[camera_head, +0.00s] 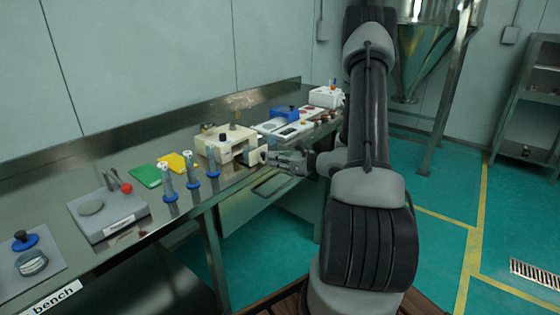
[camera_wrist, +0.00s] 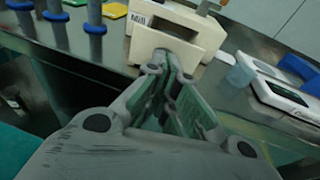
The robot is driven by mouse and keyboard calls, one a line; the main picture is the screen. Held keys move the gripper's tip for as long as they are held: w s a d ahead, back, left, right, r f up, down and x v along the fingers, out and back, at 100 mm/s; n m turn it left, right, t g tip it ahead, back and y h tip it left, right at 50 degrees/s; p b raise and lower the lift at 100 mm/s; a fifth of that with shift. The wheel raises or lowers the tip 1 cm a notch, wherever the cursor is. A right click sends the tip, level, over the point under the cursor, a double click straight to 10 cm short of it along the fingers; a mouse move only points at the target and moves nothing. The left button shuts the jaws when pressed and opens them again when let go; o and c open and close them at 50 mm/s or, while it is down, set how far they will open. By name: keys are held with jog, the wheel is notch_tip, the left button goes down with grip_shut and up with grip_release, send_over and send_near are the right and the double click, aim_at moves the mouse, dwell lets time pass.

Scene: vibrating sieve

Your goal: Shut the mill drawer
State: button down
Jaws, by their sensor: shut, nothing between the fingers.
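The mill (camera_head: 226,143) is a cream box on the steel bench. It also shows at the top of the wrist view, labelled "Mill" (camera_wrist: 140,18). Its drawer (camera_head: 255,154) appears to stick out of the side facing my arm, and its cream front shows in the wrist view (camera_wrist: 150,44). My gripper (camera_head: 274,158) is shut and empty. Its fingertips (camera_wrist: 164,72) are right at the drawer front in the wrist view and partly cover it. I cannot tell whether they touch it.
Blue-based tools (camera_head: 191,172) stand left of the mill, with green (camera_head: 146,176) and yellow (camera_head: 176,162) pads behind. A grey device with a red knob (camera_head: 110,215) is farther left. A white panel (camera_wrist: 280,88) lies right of the mill. The bench front edge is close below my gripper.

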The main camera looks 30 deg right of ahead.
aim_at(261, 152)
jog(key=x, duration=0.3)
jog(key=r+x, duration=0.1)
jog(key=x, duration=0.1)
jog(key=w+d+x, duration=0.1)
jog(key=x, duration=0.2)
jog(key=shift+w+a+r, duration=0.15)
jog(key=shift+w+r, duration=0.05)
jog(key=shift+w, duration=0.05)
jog(key=shift+w+r, duration=0.1)
jog(key=shift+w, duration=0.15)
